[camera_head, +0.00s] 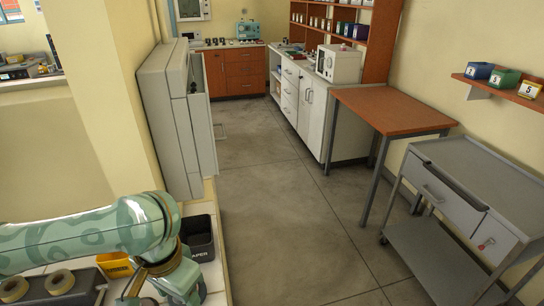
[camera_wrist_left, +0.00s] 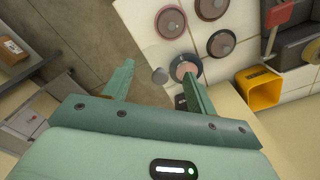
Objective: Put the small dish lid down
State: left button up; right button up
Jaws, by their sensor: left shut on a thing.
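My left gripper (camera_wrist_left: 158,66) is at the end of the arm that comes in from the left in the head view (camera_head: 165,292). In the left wrist view its two green fingers stand apart. A small grey round piece, which I take to be the small dish lid (camera_wrist_left: 160,76), shows between them. I cannot tell how far the lid is above the white surface (camera_wrist_left: 148,45). My right gripper is not in view.
Several round pieces stand near the gripper, including a dark reddish one (camera_wrist_left: 171,22) and a grey-rimmed one (camera_wrist_left: 221,43). A yellow bin (camera_wrist_left: 258,90) is to their right. In the head view a black bin (camera_head: 202,250) stands beside my arm. The floor (camera_head: 275,215) is clear.

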pick_arm(q)
jog(key=n, duration=0.1)
jog(key=w+a+r+n, duration=0.1)
jog(key=n, duration=0.1)
jog(key=r+n+b, duration=0.1)
jog(key=shift+w+a, duration=0.35)
jog(key=shift+n, duration=0.5)
jog(key=w+r, duration=0.1)
jog(key=w+a+r, duration=0.1)
jog(key=a+r+b, duration=0.1)
jog(key=r, duration=0.1)
jog(key=shift+w, duration=0.4)
